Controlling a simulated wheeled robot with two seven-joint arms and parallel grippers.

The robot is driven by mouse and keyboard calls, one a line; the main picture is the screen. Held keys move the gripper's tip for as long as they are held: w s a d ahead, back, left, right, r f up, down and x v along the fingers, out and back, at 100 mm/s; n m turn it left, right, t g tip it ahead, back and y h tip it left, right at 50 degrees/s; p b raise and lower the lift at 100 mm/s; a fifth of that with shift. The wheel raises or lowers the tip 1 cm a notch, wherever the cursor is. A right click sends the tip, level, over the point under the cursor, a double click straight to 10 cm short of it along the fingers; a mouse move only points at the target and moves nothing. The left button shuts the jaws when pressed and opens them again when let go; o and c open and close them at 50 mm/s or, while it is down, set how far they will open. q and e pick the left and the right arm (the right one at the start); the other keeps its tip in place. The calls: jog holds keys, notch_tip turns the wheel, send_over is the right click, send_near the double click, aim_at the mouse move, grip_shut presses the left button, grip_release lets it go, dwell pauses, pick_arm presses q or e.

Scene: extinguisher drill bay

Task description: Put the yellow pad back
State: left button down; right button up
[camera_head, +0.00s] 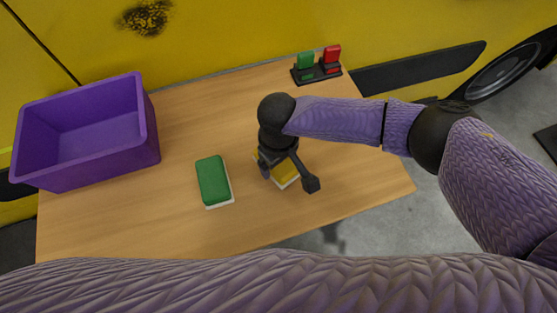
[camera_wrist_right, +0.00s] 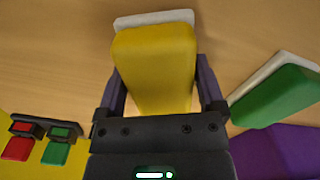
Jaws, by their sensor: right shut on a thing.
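The yellow pad (camera_head: 287,174) is at the middle right of the wooden table, partly hidden under my right gripper (camera_head: 276,171). A white layer or piece shows along its edge. In the right wrist view the yellow pad (camera_wrist_right: 155,60) lies between the two fingers of my right gripper (camera_wrist_right: 161,88), which is shut on it. The white part shows beyond its far end. The pad is at or close to the tabletop; I cannot tell if it touches. My left gripper is not in view.
A green pad (camera_head: 213,180) with a white edge lies left of the yellow pad. A purple bin (camera_head: 100,160) stands at the table's left. A black holder (camera_head: 317,75) with green and red pieces is at the back right. The wooden table (camera_head: 205,115) is clear between them.

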jog(key=o, duration=0.9)
notch_tip(320, 180, up, 12)
jog(key=p, duration=0.4)
jog(key=shift+r+p, duration=0.1)
jog(key=shift+p, duration=0.2)
